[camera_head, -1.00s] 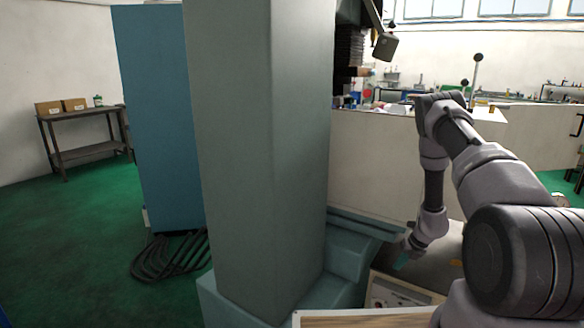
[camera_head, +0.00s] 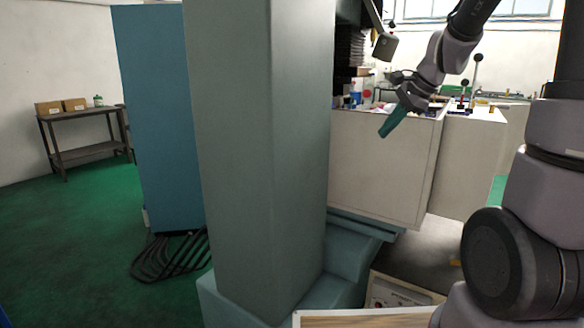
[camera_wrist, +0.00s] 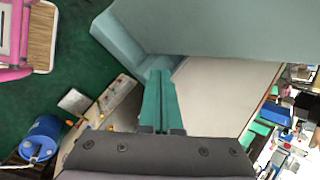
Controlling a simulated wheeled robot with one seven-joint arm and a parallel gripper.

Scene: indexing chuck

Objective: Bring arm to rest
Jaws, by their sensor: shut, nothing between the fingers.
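My gripper (camera_head: 392,121) is raised in the head view, in front of the white cabinet, with its green fingers pointing down and to the left. In the wrist view the two green fingers (camera_wrist: 160,100) lie side by side, shut, with nothing between them. My arm rises on the right side of the head view and bends over toward the gripper. The gripper appears clear of the things around it.
A grey-green machine column (camera_head: 258,150) fills the middle, with a blue cabinet (camera_head: 160,110) behind it. A white cabinet (camera_head: 380,165) with small items on top stands behind my gripper. A wooden-topped surface (camera_head: 365,319) lies at the bottom. A blue drum (camera_wrist: 42,138) shows in the wrist view.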

